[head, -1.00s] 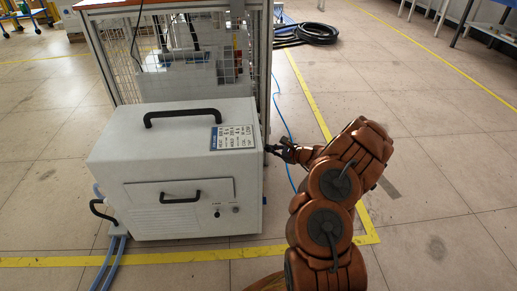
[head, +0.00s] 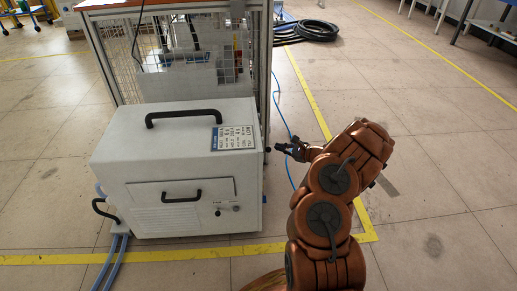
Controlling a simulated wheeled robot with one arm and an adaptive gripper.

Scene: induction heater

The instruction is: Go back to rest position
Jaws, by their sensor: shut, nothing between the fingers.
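My gripper (head: 284,149) is at the end of my copper-coloured arm, just right of the white induction heater box (head: 165,158). Its dark fingers point left toward the box's right side, with a small gap between them and the box. The fingers are small in this view, and they hold nothing. The box has a black handle (head: 186,117) on top, a smaller black handle (head: 181,196) on its front, and a label plate (head: 236,138).
A mesh-sided frame (head: 267,72) stands directly behind the box. A blue cable (head: 287,125) runs along the floor behind my gripper. Blue hoses (head: 117,250) leave the box at lower left. Black coiled hose (head: 308,32) lies at the back. Open floor (head: 440,170) is to the right.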

